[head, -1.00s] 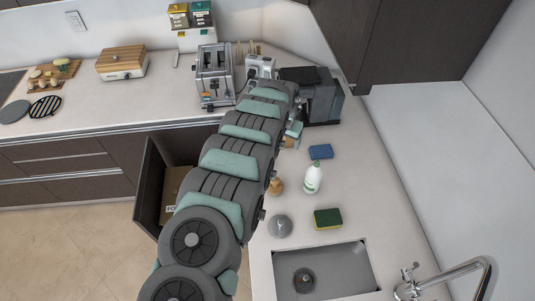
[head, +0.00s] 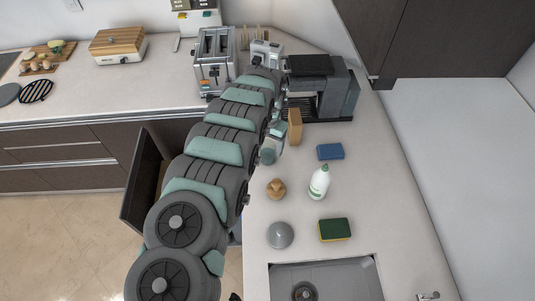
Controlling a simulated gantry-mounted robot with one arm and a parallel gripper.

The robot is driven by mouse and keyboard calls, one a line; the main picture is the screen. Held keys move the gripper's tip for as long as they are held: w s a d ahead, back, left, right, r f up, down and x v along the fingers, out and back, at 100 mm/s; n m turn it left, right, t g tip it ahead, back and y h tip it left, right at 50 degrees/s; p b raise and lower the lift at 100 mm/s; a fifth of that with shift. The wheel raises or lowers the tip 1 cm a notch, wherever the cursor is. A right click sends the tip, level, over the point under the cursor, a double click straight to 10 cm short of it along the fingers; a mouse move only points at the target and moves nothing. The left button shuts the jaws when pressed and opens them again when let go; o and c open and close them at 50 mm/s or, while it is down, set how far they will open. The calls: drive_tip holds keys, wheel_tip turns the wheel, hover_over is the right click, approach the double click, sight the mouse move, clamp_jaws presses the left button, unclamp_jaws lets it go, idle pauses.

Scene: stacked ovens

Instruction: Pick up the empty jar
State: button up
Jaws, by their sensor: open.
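My arm reaches up over the counter, and my gripper (head: 275,136) hangs at its far end, left of a wooden block. The gripper is small and partly hidden by my arm; its jaws are open. Just below it, a small rounded grey-teal, glassy shape (head: 267,156) shows beside my arm. It may be the empty jar, but my arm covers much of it and I cannot tell for sure. I cannot tell whether the gripper touches it.
Nearby stand the wooden block (head: 295,126), coffee machine (head: 336,88), blue sponge (head: 330,152), white bottle (head: 319,183), brown item (head: 276,189), grey round object (head: 280,235) and green-yellow sponge (head: 334,230). The toaster (head: 214,62) is behind. The sink (head: 340,278) is in front.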

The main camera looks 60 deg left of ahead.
drive_tip(key=shift+f+b, duration=0.4)
drive_tip(key=shift+f, duration=2.25)
drive_tip(key=shift+a, duration=0.1)
drive_tip(key=shift+c, duration=0.5)
clamp_jaws()
